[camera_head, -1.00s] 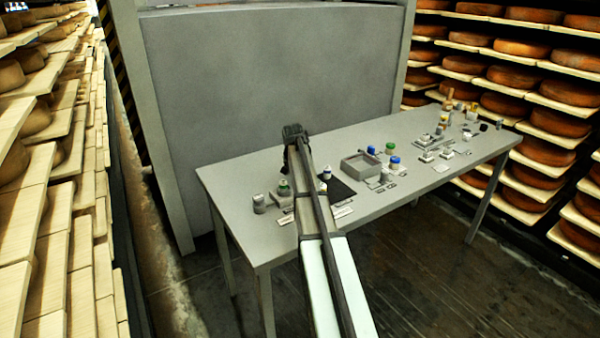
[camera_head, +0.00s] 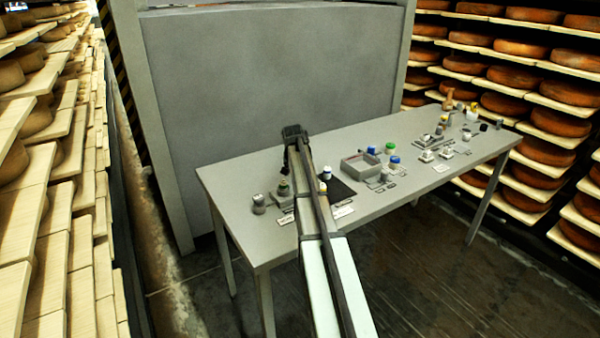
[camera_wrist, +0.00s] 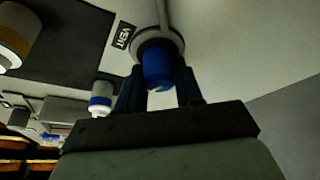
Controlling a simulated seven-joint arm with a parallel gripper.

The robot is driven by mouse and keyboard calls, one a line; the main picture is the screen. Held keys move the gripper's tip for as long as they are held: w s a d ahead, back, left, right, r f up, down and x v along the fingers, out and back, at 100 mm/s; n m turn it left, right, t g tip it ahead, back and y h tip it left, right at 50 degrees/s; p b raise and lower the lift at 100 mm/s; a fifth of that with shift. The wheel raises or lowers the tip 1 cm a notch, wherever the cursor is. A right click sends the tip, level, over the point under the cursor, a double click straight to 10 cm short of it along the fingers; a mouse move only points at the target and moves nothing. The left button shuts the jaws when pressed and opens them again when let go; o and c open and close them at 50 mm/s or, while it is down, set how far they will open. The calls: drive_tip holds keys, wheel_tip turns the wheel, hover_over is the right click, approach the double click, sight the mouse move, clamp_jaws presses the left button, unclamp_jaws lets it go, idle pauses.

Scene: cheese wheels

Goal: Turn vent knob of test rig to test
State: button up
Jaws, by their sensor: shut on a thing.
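In the wrist view a blue knob (camera_wrist: 158,70) stands on a round pale collar with a thin pipe running from it. A dark label (camera_wrist: 124,35) with light letters, seemingly VENT upside down, lies beside the collar. My gripper (camera_wrist: 160,88) is shut on the blue knob, one dark finger on each side. The knob's pointing direction is not clear. In the head view my own arm covers the gripper and this knob. Small rig parts show beside the arm, including a grey-green capped piece (camera_head: 283,188) and a grey cylinder (camera_head: 259,204).
The grey table (camera_head: 235,225) carries a grey open box (camera_head: 362,165) and several blue- and green-capped pieces right of my arm. A dark mat (camera_head: 342,190) lies close to the arm. A white-and-blue bottle (camera_wrist: 101,98) shows in the wrist view. Cheese shelves flank the table.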

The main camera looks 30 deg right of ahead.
drive_tip(key=shift+n+t+y, duration=0.3)
drive_tip(key=shift+n+y, duration=0.2)
drive_tip(key=shift+n, duration=1)
drive_tip(key=o, duration=1)
drive_tip(key=shift+o, duration=0.2)
drive_tip(key=shift+r, duration=0.1)
drive_tip(key=v, duration=1.3)
drive_tip(key=shift+s+r, duration=0.25)
drive_tip(key=shift+a, duration=0.1)
